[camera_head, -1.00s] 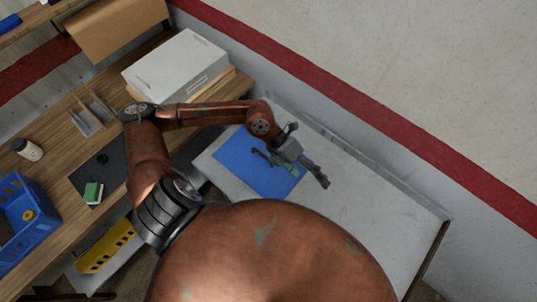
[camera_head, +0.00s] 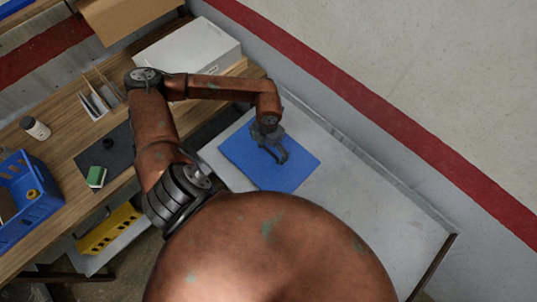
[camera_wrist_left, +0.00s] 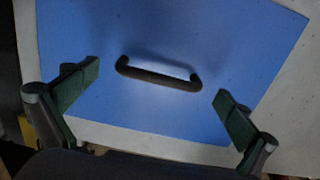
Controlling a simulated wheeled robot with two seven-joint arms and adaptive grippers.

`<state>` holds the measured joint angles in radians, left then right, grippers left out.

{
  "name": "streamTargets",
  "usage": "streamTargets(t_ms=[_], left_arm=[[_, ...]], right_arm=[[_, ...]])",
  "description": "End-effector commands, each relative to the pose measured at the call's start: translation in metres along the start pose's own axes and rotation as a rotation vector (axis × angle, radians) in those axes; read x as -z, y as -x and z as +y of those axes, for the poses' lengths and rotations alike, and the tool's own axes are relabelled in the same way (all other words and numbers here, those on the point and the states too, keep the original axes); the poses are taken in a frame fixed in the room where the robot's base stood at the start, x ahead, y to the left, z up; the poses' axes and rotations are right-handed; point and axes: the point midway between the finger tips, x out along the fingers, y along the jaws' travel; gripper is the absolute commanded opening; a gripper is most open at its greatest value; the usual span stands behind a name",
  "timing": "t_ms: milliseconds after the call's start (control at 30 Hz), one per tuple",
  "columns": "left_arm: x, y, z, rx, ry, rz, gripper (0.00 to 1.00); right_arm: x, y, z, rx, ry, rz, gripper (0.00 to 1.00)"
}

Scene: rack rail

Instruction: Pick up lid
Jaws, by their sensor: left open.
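The lid (camera_head: 298,169) is a flat blue panel lying on a pale grey surface. In the left wrist view the lid (camera_wrist_left: 150,110) carries a dark bar handle (camera_wrist_left: 158,76) near its middle. My left gripper (camera_head: 276,158) is over the lid, with its arm coming in from the left. In the left wrist view my left gripper (camera_wrist_left: 157,98) is open, one finger on each side of the handle and apart from it. In the head view the gripper hides the handle. My right gripper is not in view.
The pale table (camera_head: 375,200) is bare right of the lid. A wooden bench at left holds a white box (camera_head: 192,57), a blue crate (camera_head: 42,215), a green-and-white block (camera_head: 96,177) and a small jar (camera_head: 36,128). A wall stands behind the table.

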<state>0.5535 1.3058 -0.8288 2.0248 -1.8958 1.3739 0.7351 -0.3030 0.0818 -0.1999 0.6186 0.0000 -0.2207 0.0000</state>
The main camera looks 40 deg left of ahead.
Motion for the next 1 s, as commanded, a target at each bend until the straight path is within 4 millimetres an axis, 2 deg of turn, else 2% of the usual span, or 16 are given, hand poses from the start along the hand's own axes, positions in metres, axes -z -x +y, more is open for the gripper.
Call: streamTargets(t_ms=[100,333,1000], left_arm=[[-0.0006,-0.0128,-0.0002,0.0,0.0,-0.001,1.0],[-0.0008,-0.0141,-0.0002,0.0,-0.001,-0.002,0.99],[-0.0007,-0.0139,-0.0001,0.0,-0.001,-0.001,0.53]], right_arm=[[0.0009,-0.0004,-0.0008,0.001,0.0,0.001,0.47],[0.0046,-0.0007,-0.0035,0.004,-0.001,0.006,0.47],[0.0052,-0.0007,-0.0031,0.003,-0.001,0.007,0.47]])
